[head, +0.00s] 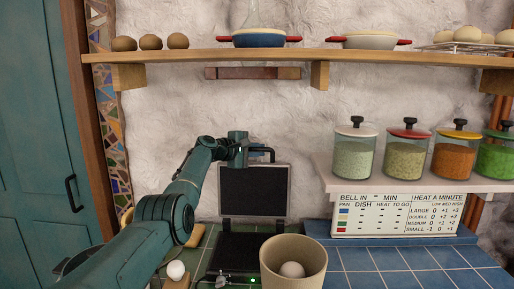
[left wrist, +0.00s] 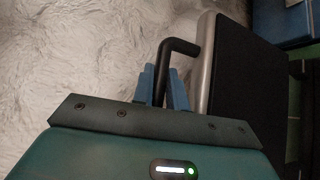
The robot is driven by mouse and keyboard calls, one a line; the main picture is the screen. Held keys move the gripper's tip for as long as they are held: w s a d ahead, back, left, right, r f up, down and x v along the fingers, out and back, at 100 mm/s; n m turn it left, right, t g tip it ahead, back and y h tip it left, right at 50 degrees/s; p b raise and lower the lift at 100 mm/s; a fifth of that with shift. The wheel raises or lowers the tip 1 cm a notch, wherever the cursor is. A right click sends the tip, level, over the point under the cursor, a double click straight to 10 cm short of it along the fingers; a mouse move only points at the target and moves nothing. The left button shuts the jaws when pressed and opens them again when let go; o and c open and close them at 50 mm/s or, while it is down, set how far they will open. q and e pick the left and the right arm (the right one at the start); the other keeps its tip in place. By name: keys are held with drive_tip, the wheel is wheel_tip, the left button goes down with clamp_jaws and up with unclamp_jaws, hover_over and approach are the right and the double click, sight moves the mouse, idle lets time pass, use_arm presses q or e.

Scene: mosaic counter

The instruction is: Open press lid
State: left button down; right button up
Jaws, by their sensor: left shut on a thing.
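The press is a dark, flat appliance on the counter, with its lid (head: 253,191) standing about upright against the wall side. Its dark lower plate (head: 240,246) lies below, partly hidden by a beige pot. A black bar handle (left wrist: 181,46) sticks out from the lid's edge in the left wrist view, where the lid (left wrist: 245,75) shows a pale metal rim. My left gripper (head: 258,154) is at the top of the lid. Its blue fingers (left wrist: 165,86) are shut around the handle. My right gripper is not in view.
A beige pot (head: 293,262) with a round pale item (head: 292,270) inside stands in front of the press. A white ball (head: 176,270) is at the lower left. Several glass jars stand on a ledge at right, above a sign (head: 405,215). A wooden shelf (head: 345,56) runs above.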

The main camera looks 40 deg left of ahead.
use_arm(q)
drive_tip(key=shift+w+a, duration=0.15)
drive_tip(key=shift+w, duration=0.1)
drive_tip(key=c, duration=1.4)
unclamp_jaws()
drive_tip(key=shift+s, duration=0.1)
drive_tip(key=shift+s+a, duration=0.35)
drive_tip(key=shift+s, duration=0.25)
drive_tip(key=shift+s+r, duration=0.15)
drive_tip(key=shift+s, duration=0.55)
drive_tip(key=b+v, duration=0.3)
drive_tip(key=v, duration=0.7)
drive_tip(key=shift+r, duration=0.3)
drive_tip(key=shift+s, duration=0.15)
